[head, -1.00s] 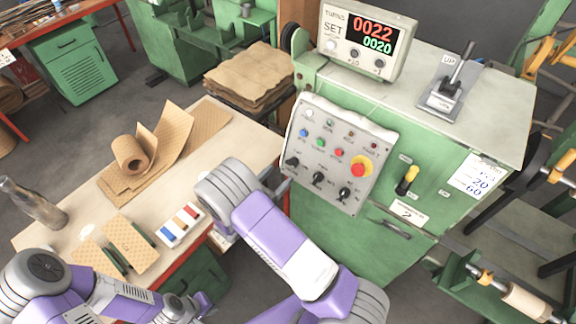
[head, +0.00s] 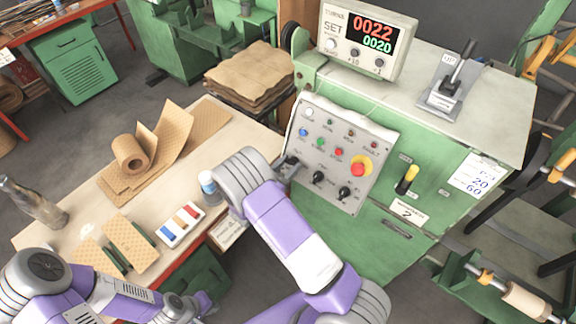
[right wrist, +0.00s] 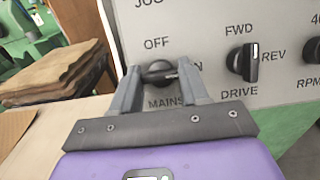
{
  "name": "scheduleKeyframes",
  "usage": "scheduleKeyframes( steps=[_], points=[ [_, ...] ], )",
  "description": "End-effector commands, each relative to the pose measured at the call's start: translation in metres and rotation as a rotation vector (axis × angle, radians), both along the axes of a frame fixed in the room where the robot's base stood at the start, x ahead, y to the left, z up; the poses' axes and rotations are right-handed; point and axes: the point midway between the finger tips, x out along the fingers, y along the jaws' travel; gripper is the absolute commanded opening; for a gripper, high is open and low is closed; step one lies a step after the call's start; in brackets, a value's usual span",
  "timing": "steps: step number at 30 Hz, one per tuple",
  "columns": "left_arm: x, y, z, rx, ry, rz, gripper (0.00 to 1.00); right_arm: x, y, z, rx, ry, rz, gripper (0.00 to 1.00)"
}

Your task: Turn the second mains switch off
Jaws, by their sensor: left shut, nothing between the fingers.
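The mains switch (right wrist: 160,72) is a black rotary knob on the light grey control panel (right wrist: 215,25), with OFF at its upper left, ON at its right and MAINS below. Its pale mark appears to point right, towards ON. My right gripper (right wrist: 160,76) is open, with one finger on each side of the knob; I cannot tell whether they touch it. In the head view this gripper (head: 289,166) covers the panel's lower left knob. A plate marked 2 (head: 408,211) is on the green cabinet. My left gripper (head: 205,301) is low at the bottom left, shut and empty, partly hidden.
The black DRIVE knob (right wrist: 243,62) is close on the right of the mains switch. A red emergency button (head: 358,169) and a yellow-black lever (head: 407,180) are further right. The workbench (head: 90,205) holds cardboard, a bottle (head: 33,202) and a tray of coloured pieces (head: 180,224).

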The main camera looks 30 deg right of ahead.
Motion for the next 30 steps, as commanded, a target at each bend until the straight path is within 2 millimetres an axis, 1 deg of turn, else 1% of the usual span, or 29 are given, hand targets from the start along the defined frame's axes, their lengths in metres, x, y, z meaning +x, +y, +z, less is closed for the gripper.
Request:
scheduleKeyframes(
  steps=[1,2,3,8,14,20,30],
  points=[
    [0.000,0.000,0.000,0.000,0.000,0.000,0.00,0.000,0.000,0.000,0.000,0.000,0.000,0.20],
    [0.000,0.000,0.000,0.000,0.000,0.000,0.00,0.000,0.000,0.000,0.000,0.000,0.000,0.15],
    [0.000,0.000,0.000,0.000,0.000,0.000,0.00,0.000,0.000,0.000,0.000,0.000,0.000,0.14],
    [0.000,0.000,0.001,0.000,0.000,0.000,0.00,0.000,0.000,0.000,-0.005,0.011,0.005,0.14],
    [0.000,0.000,0.009,0.000,0.000,0.000,0.00,-0.001,0.000,0.001,-0.030,0.069,0.031,0.14],
    [0.000,0.000,0.022,0.000,0.000,0.000,0.00,-0.002,0.000,0.003,-0.079,0.191,0.083,0.14],
    [0.000,0.000,0.052,0.000,0.000,0.000,0.00,-0.003,0.000,0.004,-0.192,0.465,0.203,0.14]
  ],
)
